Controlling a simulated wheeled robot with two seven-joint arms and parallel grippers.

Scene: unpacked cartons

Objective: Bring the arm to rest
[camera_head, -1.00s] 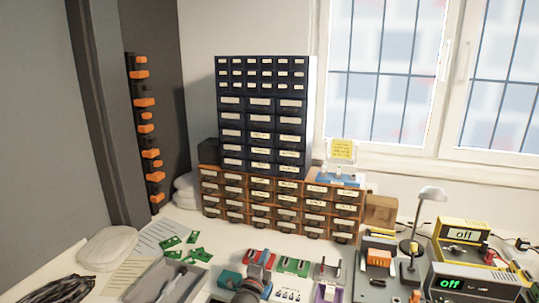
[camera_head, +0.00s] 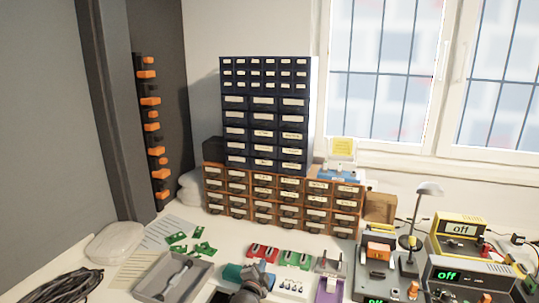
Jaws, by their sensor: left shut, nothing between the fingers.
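My left gripper (camera_head: 255,279), dark grey, shows at the bottom centre of the head view, low over the front of the workbench (camera_head: 120,285). It is shut with nothing between its fingers. Its lower part is cut off by the picture's bottom edge. A teal part (camera_head: 232,272) shows just left of it; I cannot tell whether they touch. My right gripper does not show.
Red (camera_head: 262,252) and green (camera_head: 295,259) pieces lie just behind the gripper. A grey tray (camera_head: 150,293) is to its left, with green boards behind. Drawer cabinets (camera_head: 265,165) stand at the back. A lamp (camera_head: 411,242) and instruments (camera_head: 460,228) crowd the right.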

